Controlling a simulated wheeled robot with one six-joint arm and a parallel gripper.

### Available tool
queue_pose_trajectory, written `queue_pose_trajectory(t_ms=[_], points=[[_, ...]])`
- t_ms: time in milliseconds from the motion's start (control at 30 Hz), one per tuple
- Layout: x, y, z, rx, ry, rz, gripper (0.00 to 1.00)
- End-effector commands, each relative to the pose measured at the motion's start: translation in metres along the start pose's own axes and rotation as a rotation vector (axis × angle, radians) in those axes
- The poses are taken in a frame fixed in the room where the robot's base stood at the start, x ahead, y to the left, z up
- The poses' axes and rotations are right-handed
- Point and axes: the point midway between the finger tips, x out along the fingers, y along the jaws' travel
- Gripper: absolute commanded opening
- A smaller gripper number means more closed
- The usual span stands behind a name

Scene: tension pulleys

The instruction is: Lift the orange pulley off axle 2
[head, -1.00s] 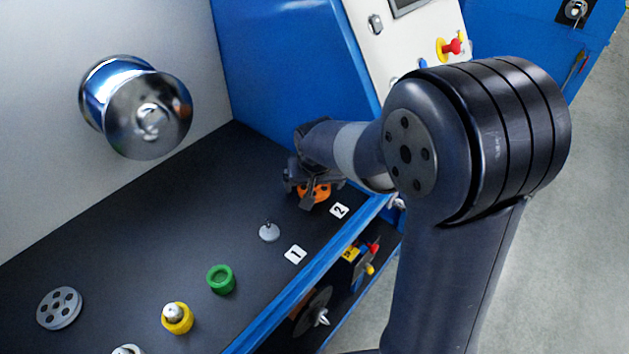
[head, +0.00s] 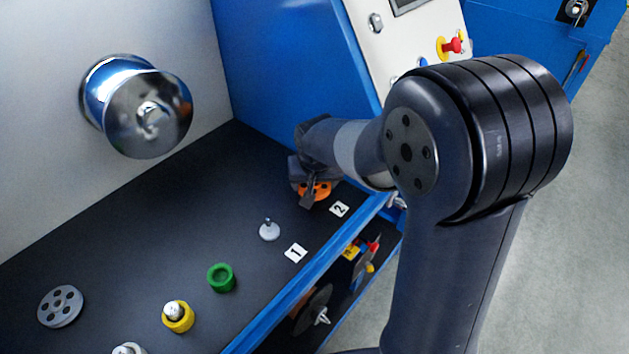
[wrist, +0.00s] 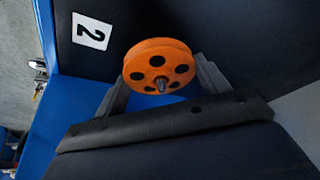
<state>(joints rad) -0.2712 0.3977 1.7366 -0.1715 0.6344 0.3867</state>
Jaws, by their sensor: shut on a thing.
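The orange pulley (head: 318,190) is at the far right of the black table, beside the label "2" (head: 339,209), partly hidden by my gripper in the head view.
Empty axle 1 (head: 269,229) stands beside label "1" (head: 295,253). A green ring (head: 221,278), a yellow collar (head: 178,317) and a grey pulley (head: 60,307) are nearer. A chrome spool (head: 148,113) juts from the wall. The blue cabinet (head: 285,75) rises behind my gripper.

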Motion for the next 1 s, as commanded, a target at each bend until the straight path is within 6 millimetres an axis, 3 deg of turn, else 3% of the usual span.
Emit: queue_pose_trajectory(t_ms=[1000], points=[[-0.020,0.000,-0.009,0.000,0.002,-0.001,0.43]])
